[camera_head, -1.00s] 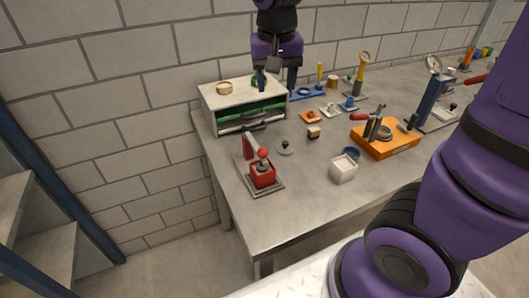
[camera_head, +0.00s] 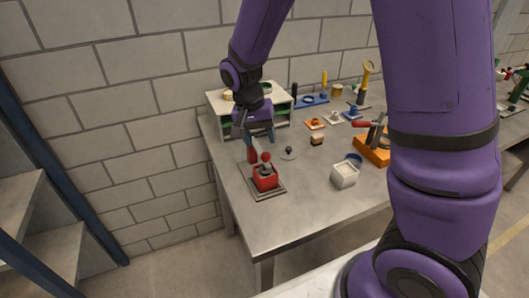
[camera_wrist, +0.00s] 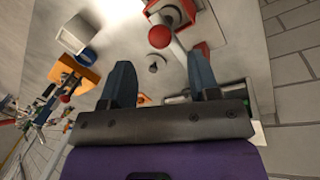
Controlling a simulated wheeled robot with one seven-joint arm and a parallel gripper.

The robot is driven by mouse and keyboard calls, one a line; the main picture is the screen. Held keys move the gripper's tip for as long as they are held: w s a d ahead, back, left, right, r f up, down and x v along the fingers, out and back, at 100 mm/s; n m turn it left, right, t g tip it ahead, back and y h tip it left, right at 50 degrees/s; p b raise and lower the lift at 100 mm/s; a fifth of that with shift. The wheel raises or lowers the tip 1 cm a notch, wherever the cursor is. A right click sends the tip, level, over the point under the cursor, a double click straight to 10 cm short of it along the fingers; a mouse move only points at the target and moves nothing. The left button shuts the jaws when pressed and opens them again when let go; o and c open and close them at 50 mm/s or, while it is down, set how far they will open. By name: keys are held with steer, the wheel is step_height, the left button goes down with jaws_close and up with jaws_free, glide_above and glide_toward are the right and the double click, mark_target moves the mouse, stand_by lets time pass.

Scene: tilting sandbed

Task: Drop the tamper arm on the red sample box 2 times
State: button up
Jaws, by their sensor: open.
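The red sample box (camera_head: 265,182) sits on a grey base plate (camera_head: 277,190) near the table's left front. The tamper arm ends in a red ball knob (camera_head: 266,157), which shows just above the box. I cannot tell whether the arm's foot touches the box. My gripper (camera_head: 260,144) is open and empty, just above and behind the knob. In the wrist view, the knob (camera_wrist: 160,37) lies beyond and between the two spread fingers (camera_wrist: 160,62). The red box (camera_wrist: 176,10) is at the top edge there, partly cut off.
A white open box (camera_head: 344,175) stands to the right, with an orange fixture (camera_head: 372,150) past it. A small dark-knobbed piece (camera_head: 289,152) lies close to the tamper. A drawer cabinet (camera_head: 283,104) stands behind my gripper. The front table surface is clear.

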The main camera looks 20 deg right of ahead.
mark_target(265, 153)
steer(key=shift+x, duration=2.75)
jaws_close()
